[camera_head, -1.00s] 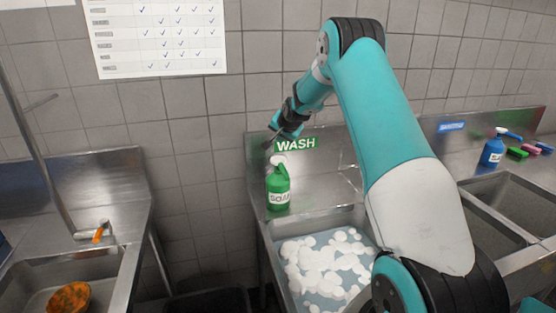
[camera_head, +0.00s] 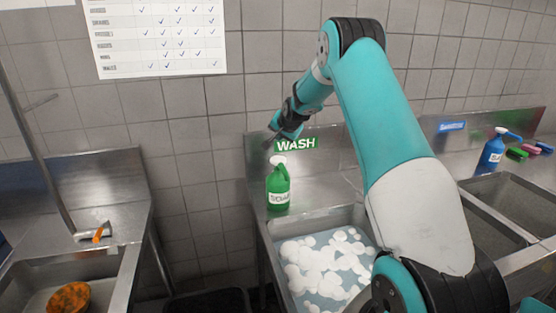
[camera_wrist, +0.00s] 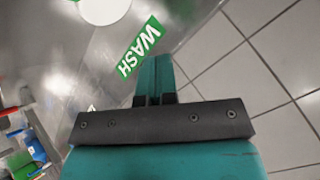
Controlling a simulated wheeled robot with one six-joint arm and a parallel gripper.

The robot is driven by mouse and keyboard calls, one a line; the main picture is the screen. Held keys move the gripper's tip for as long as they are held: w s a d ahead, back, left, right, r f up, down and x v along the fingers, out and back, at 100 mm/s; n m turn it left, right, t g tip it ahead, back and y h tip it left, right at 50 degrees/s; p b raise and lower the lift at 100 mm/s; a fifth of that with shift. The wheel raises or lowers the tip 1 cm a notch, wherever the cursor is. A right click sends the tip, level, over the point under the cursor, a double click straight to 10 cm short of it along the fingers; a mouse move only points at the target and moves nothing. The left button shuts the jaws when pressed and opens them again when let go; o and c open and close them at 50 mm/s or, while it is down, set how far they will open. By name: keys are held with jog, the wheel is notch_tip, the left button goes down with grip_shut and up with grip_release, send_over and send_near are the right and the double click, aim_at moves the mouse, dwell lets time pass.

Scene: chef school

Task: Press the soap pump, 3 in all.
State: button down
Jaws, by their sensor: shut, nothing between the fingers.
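The soap pump (camera_head: 278,188) is a green bottle with a white pump head. It stands upright on the steel ledge at the back of the foamy sink. My gripper (camera_head: 270,147) is shut and empty, just above the white pump head, with a small gap showing. In the wrist view the shut fingers (camera_wrist: 155,62) point up the picture. A white round top (camera_wrist: 103,8), apparently the pump head, is cut off by the upper edge there, ahead and left of the fingertips.
The foamy sink (camera_head: 320,222) lies in front of the bottle. A green WASH sign (camera_head: 296,144) is on the steel backsplash close behind my gripper. Another sink (camera_head: 112,278) is at left.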

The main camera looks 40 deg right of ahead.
dwell(0.4)
jog(key=s+a+r+n+g+y+b, duration=0.1)
jog(key=s+a+r+n+y, duration=0.2)
jog(key=a, duration=0.7)
jog(key=s+a+n+g+y+b, duration=0.1)
jog(key=s+a+n+b, duration=0.2)
jog(key=a, duration=0.6)
jog(key=s+a+r+n+g+y, duration=0.1)
jog(key=s+a+r+n, duration=0.3)
jog(key=a, duration=0.6)
jog(key=s+a+f+n+g+b, duration=0.1)
jog(key=s+a, duration=0.4)
jog(key=s, duration=0.5)
jog(key=s+a+f+n+g+y+b, duration=0.1)
jog(key=s+a+n, duration=0.4)
jog(key=s, duration=0.6)
jog(key=s+a+f+n+g+y+b, duration=0.1)
jog(key=s+a+f+n+g, duration=0.2)
jog(key=s, duration=0.7)
jog(key=a+n, duration=0.1)
jog(key=a, duration=0.1)
jog(key=shift+s+a+g+b, duration=0.3)
jog(key=shift+a, duration=0.05)
